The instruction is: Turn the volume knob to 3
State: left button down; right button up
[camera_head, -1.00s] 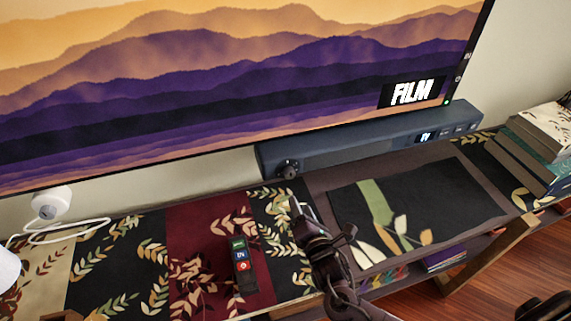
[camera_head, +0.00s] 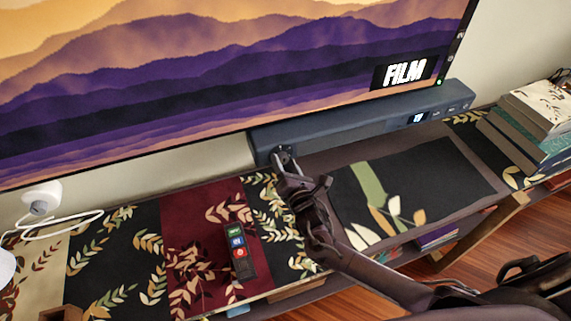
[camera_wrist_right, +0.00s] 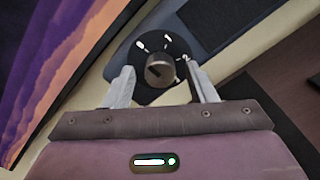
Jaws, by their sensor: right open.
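The volume knob (camera_head: 285,152) is on the left end of the dark blue soundbar (camera_head: 340,133), below the screen. In the right wrist view the knob (camera_wrist_right: 160,70) is a grey cylinder on a dark round dial with white marks. The marks are too small to read surely, and I cannot tell which one the knob points to. My right gripper (camera_head: 286,161) is right at the knob, and partly hides it in the head view. In the wrist view its open fingers (camera_wrist_right: 159,74) stand on either side of the knob, with gaps visible. My left gripper is out of view.
A large screen (camera_head: 200,70) stands behind the soundbar. A remote (camera_head: 239,252) lies on the patterned runner, left of my right arm. A white round device (camera_head: 40,198) with a cable is at the left, and stacked books (camera_head: 535,125) are at the right.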

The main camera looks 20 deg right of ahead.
jog(key=c, duration=0.5)
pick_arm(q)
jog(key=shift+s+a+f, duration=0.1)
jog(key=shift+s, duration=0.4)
pick_arm(e)
jog(key=c, duration=0.5)
